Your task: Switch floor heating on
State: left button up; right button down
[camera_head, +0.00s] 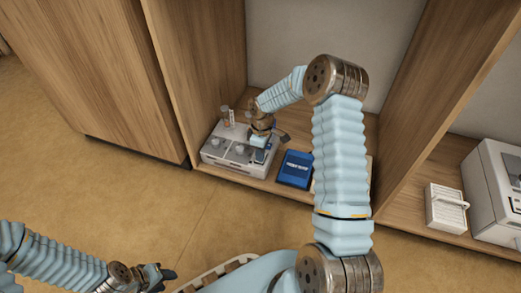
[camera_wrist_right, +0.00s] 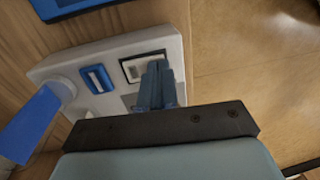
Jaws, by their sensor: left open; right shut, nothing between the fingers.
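A light grey control box (camera_head: 225,157) with knobs and switches on top stands on the low shelf. In the right wrist view its panel (camera_wrist_right: 115,55) carries a blue switch (camera_wrist_right: 97,78) and a white rocker in a dark frame (camera_wrist_right: 143,67). No label can be read, so I cannot tell which is for floor heating. My right gripper (camera_wrist_right: 158,86) is shut and empty, its fingertips over the panel at the white rocker, partly hiding it. I cannot tell whether they touch. My left gripper (camera_head: 165,274) is open and empty, low at the left, away from the box.
A blue box (camera_head: 295,169) lies right of the control box. Wooden uprights bound the shelf bay left and right. A white slatted unit (camera_head: 445,208) and a larger white appliance (camera_head: 495,185) stand in the right bay. The floor in front is clear at the left.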

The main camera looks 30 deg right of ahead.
jog(key=shift+s+a+f, duration=0.1)
jog(key=shift+f, duration=0.15)
dwell(0.3)
jog(key=shift+w+d+r, duration=0.25)
jog(key=shift+w+d, duration=0.25)
jog(key=shift+d, duration=0.1)
jog(key=r+p, duration=0.2)
jog(key=r, duration=0.1)
jog(key=r+p, duration=0.1)
jog(key=shift+s+a+r, duration=0.1)
jog(key=shift+a+r, duration=0.15)
jog(key=shift+r, duration=0.1)
notch_tip(320, 180, up, 9)
jog(key=p, duration=0.1)
jog(key=shift+s+a, duration=0.4)
jog(key=shift+s, duration=0.05)
jog(key=shift+a, duration=0.1)
